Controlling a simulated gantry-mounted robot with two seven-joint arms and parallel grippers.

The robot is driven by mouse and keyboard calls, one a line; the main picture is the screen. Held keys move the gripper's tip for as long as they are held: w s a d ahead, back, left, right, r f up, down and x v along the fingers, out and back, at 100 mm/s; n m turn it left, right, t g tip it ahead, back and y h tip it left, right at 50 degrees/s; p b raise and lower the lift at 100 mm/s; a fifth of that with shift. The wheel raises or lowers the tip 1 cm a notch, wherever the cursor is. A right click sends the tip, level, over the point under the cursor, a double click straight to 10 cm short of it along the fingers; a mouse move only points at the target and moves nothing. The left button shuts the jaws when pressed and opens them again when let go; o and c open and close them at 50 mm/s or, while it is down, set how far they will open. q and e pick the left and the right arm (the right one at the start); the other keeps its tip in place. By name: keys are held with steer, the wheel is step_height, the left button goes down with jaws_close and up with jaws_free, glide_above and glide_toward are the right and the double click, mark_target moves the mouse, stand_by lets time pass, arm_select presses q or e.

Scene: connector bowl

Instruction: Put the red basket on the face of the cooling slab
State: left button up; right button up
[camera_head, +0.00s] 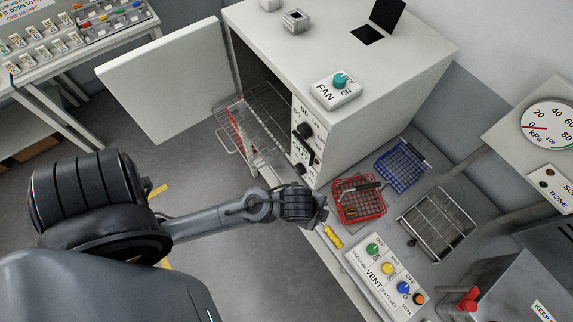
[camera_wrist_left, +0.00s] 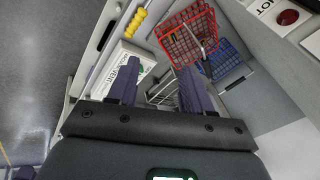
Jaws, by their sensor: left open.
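The red basket (camera_head: 358,211), an open wire basket with a dark handle, sits on the grey bench beside the white oven's front corner. My left gripper (camera_head: 322,213) is just left of it in the head view, apart from it as far as I can tell. In the left wrist view the gripper's two fingers (camera_wrist_left: 158,82) are spread with nothing held between them, and the red basket (camera_wrist_left: 181,44) lies beyond their tips. I cannot clearly pick out the cooling slab. My right gripper is not in view.
A blue basket (camera_head: 405,170) and a bare wire basket (camera_head: 440,222) stand near the red one. A vent control panel (camera_head: 384,278) and yellow grip (camera_head: 333,237) line the bench's front. The oven door (camera_head: 165,80) hangs open, with a wire rack (camera_head: 262,118) sticking out.

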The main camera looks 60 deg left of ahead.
arm_select(q)
steer(key=s+a+r+n+g, duration=0.1)
steer(key=s+a+r+n, duration=0.1)
steer(key=s+a+n, duration=0.2)
steer(key=s+n, duration=0.3)
steer(key=n, duration=0.2)
steer(key=shift+s+r+n, duration=0.2)
steer(key=shift+s+n, duration=0.1)
steer(key=shift+n, duration=0.1)
steer(key=shift+a, duration=0.1)
step_height(320, 180, up, 4)
steer(key=p, duration=0.4)
steer(key=shift+r, duration=0.25)
